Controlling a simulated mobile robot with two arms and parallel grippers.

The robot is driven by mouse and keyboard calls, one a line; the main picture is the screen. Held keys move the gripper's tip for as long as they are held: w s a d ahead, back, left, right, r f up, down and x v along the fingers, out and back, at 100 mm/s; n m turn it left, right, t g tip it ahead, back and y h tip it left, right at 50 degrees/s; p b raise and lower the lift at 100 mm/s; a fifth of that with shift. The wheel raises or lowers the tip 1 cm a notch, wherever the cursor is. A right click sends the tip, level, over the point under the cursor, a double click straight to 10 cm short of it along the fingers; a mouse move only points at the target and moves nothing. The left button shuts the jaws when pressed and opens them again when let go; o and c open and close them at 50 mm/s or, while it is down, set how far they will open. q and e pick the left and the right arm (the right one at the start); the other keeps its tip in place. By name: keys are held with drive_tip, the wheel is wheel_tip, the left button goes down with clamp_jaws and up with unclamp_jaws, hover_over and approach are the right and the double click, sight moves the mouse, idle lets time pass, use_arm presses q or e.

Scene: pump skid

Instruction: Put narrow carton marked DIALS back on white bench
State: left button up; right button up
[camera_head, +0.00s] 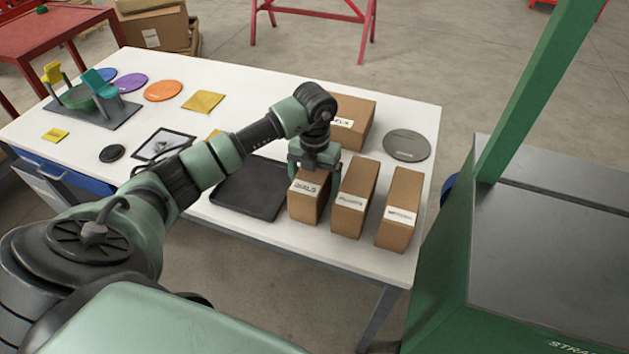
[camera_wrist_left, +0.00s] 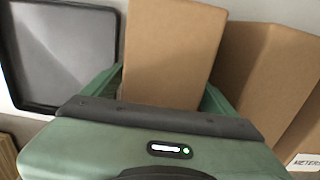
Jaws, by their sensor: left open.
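The narrow brown carton (camera_head: 306,207), whose white label appears to read DIALS, stands upright on the white bench (camera_head: 278,243), the leftmost of a row of three. My left gripper (camera_head: 314,165) is over its top end, jaws open. In the left wrist view the carton (camera_wrist_left: 172,45) lies between the two green fingers of my left gripper (camera_wrist_left: 165,95). Whether the fingers touch it cannot be told. My right gripper is not in view.
Two similar cartons (camera_head: 354,198) (camera_head: 400,212) stand close on the right. A larger carton (camera_head: 352,118) stands behind. A black tray (camera_head: 250,190) lies just left, a grey disc (camera_head: 406,145) back right. A green machine (camera_head: 540,250) stands beyond the bench's right edge.

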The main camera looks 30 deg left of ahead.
use_arm(q)
drive_tip(key=shift+r, duration=0.4)
wheel_tip(320, 180, up, 11)
drive_tip(key=b, duration=0.2)
drive_tip(key=shift+f+b, duration=0.2)
drive_tip(key=shift+b, duration=0.2)
drive_tip(key=shift+r, duration=0.4)
